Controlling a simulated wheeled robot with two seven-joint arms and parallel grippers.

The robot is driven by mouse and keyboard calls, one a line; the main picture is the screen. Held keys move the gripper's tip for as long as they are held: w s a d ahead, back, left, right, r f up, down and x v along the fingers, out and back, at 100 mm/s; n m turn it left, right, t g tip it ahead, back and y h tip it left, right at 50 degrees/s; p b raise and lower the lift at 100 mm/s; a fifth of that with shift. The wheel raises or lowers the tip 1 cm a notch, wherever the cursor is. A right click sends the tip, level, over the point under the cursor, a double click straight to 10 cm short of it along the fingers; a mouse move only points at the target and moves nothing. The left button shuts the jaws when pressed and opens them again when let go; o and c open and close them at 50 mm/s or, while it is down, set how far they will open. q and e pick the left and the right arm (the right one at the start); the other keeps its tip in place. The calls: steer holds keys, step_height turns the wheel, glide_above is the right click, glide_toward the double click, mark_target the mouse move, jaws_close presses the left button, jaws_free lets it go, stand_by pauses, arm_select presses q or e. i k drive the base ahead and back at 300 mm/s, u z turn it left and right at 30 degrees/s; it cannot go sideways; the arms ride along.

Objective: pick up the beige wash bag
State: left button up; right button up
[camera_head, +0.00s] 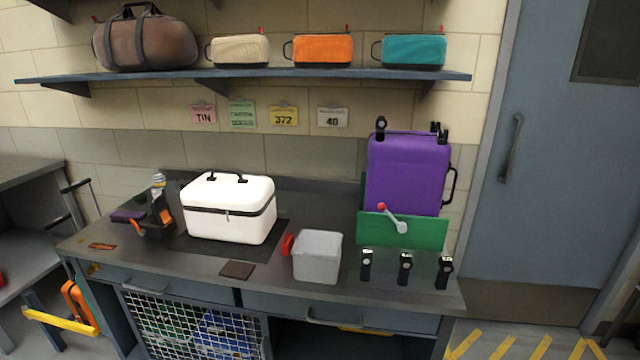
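The beige wash bag (239,50) sits on the wall shelf, between a brown duffel bag on its left and an orange wash bag on its right. It is a small boxy pouch with a dark loop on its left side and a small red tab at its top right. Nothing hides its front. Neither of my grippers shows in the head view.
The blue-grey shelf (330,74) also holds the brown duffel (150,45), orange bag (322,49) and teal bag (414,51). On the bench below stand a white case (228,212), a grey bin (317,262) and a purple suitcase (405,175). A door (545,150) is at right.

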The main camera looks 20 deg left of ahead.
mark_target(245, 51)
steer(key=u, duration=2.55)
steer(key=i, duration=2.35)
steer(key=z, duration=3.2)
